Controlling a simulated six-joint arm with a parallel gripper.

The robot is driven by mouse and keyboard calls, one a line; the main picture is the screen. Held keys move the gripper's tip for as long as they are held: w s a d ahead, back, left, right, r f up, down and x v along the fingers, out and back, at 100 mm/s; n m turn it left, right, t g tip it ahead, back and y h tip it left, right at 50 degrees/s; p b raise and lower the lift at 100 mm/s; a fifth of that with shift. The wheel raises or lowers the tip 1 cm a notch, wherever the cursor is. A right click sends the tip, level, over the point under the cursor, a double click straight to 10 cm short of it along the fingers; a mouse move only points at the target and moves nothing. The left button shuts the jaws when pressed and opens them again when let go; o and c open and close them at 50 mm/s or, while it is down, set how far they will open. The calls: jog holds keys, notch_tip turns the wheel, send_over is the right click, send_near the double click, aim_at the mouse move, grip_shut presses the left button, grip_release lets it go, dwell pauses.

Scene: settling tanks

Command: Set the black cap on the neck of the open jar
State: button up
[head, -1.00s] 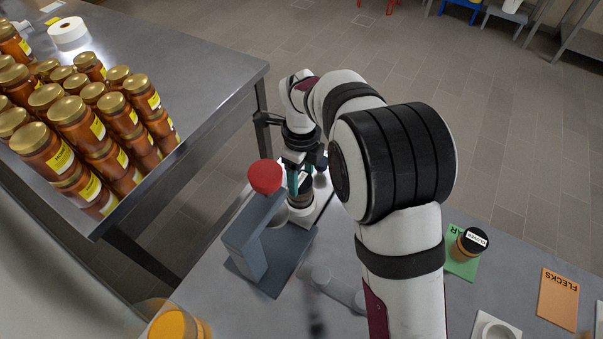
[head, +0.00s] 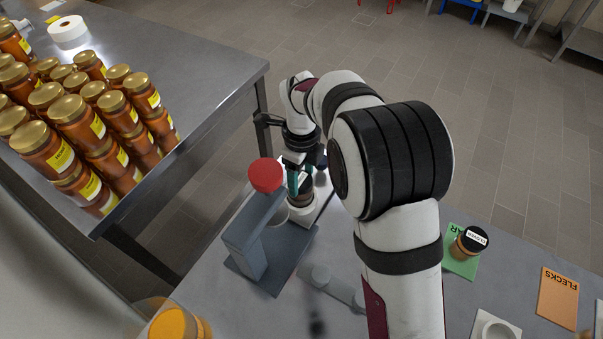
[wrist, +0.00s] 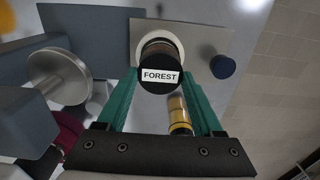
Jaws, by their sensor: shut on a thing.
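A brown jar (wrist: 162,46) with a black cap labelled FOREST (wrist: 155,87) is between the green fingers of my gripper (wrist: 160,80). My gripper is shut on this jar near its capped end. In the head view the jar (head: 306,186) is partly hidden by my gripper (head: 300,182). Its lower end is at a white ring (wrist: 196,46) on a grey plate; I cannot tell whether it rests there. A separate round dark blue cap-like piece (wrist: 222,67) is right of the ring. No open neck shows clearly.
A grey press-like stand (head: 248,240) with a red knob (head: 265,175) is close left of my gripper. A small amber jar (wrist: 179,112) shows beyond the fingers. Another black-capped jar (head: 470,243) stands on a green card. An orange jar (head: 178,325) is at the front left.

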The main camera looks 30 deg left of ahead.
jog(key=shift+f, duration=0.1)
jog(key=o, duration=0.9)
jog(key=shift+o, duration=0.2)
jog(key=shift+r, duration=3.55)
